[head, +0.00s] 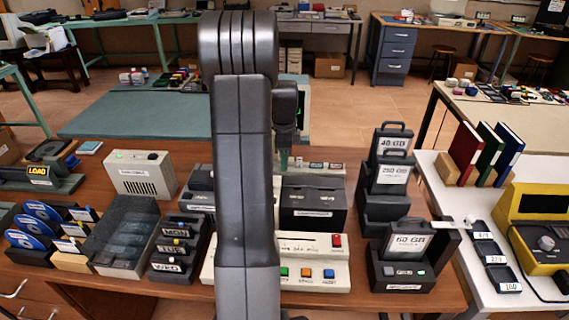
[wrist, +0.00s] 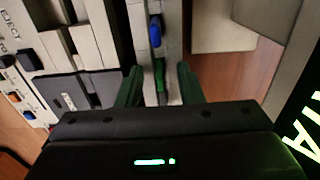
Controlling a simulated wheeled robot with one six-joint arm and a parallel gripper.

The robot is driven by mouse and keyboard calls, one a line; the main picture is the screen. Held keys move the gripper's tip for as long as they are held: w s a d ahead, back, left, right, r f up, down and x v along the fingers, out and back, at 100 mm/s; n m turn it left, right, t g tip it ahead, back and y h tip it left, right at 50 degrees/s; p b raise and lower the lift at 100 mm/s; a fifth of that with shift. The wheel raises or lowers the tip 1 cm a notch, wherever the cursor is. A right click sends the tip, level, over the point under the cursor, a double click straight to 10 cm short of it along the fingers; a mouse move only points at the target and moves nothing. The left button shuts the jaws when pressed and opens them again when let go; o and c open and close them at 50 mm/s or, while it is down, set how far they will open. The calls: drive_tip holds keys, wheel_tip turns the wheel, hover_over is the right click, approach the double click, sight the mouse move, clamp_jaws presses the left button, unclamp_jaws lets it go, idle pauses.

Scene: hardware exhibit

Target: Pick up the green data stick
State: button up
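The green data stick (wrist: 160,76) shows in the wrist view, seated in a pale grey holder (wrist: 143,45) just below a blue stick (wrist: 155,31). My gripper (wrist: 159,84) has its two dark green fingers apart, one on each side of the green stick, with a gap on both sides. In the head view my gripper (head: 284,158) points down behind my arm at the back of the wooden bench, beside a pale grey unit with several small labelled slots (head: 318,166). I cannot make out the green stick there; my arm and gripper cover that spot.
A black two-part box (head: 313,205) and a pale console with coloured buttons (head: 318,262) stand in front of the slotted unit. Black drive units (head: 392,175) stand to the right. A beige speaker box (head: 141,174) is at the left. The teal table (head: 150,112) behind has clear room.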

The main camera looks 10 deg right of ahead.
clamp_jaws()
